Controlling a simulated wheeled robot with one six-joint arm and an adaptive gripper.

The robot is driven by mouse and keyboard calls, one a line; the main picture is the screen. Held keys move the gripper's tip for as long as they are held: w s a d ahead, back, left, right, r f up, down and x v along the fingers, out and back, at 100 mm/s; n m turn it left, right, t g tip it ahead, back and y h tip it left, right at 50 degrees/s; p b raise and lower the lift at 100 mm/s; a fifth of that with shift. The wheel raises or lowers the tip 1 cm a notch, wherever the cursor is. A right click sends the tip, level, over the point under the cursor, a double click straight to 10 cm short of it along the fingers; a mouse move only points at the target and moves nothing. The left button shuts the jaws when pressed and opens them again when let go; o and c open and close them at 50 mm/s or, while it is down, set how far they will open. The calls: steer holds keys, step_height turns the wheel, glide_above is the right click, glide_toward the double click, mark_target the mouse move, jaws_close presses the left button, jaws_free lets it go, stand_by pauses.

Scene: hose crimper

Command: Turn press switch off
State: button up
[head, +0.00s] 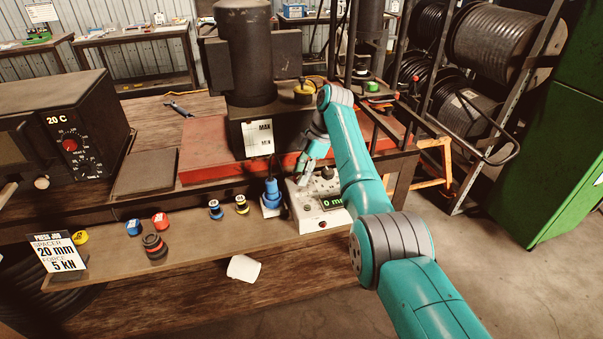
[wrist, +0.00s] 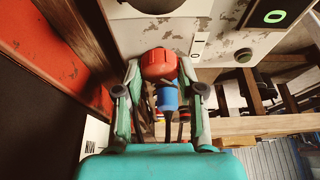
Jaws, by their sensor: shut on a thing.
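The pale, worn control box (head: 309,217) stands at the front of the bench, with a lit display (head: 332,202) that reads 0. In the wrist view, the box's panel (wrist: 130,38) fills the top, with the display (wrist: 273,17) at the upper right. My gripper (head: 303,179) reaches down over the box's back left part. In the wrist view my gripper (wrist: 159,68) has a fingertip on each side of a red knob (wrist: 158,62) at the panel's edge, shut on it. In the head view this knob is hidden by the gripper.
A blue plug (head: 272,192) stands just left of the box; in the wrist view a blue part (wrist: 167,98) shows behind the knob. The black press (head: 243,60) on its red base (head: 205,150) is behind.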

steer(key=o, duration=1.1)
steer(key=shift+r, duration=0.1)
steer(key=v, duration=1.1)
steer(key=shift+w+d+r, duration=0.1)
steer(key=shift+d+r, duration=0.15)
steer(key=shift+r, duration=0.05)
